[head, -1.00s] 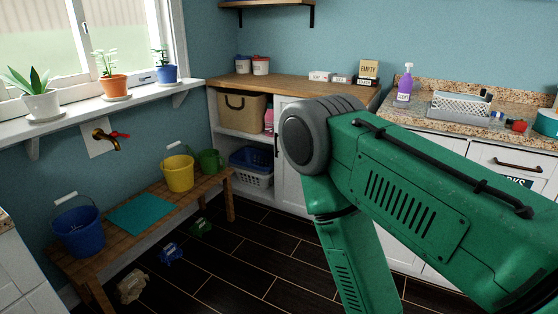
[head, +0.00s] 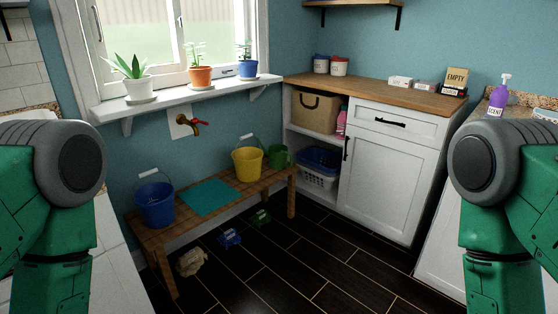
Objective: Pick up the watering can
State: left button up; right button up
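A green can-like vessel (head: 279,156), likely the watering can, stands at the far right end of the wooden bench, partly hidden behind a yellow bucket (head: 247,162). Its spout cannot be made out. Green links of both my arms show at the left and right edges of the head view. Both grippers are outside the view.
The low wooden bench (head: 166,240) also holds a blue bucket (head: 155,204) and a teal mat (head: 208,196). A beige bundle (head: 191,262) and blue and green items lie on the floor below. Potted plants line the windowsill (head: 180,97). The dark floor (head: 300,270) ahead is mostly clear.

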aim_at(277, 155)
jog(key=i+l+z, duration=0.15)
jog(key=i, duration=0.5)
jog(key=i+z, duration=0.15)
jog(key=i, duration=0.5)
jog(key=i+z, duration=0.15)
jog(key=i, duration=0.55)
jog(key=i+j+z, duration=0.15)
jog(key=i, duration=0.5)
jog(key=i+j+z, duration=0.1)
jog(key=i, duration=0.55)
jog(key=j, duration=0.1)
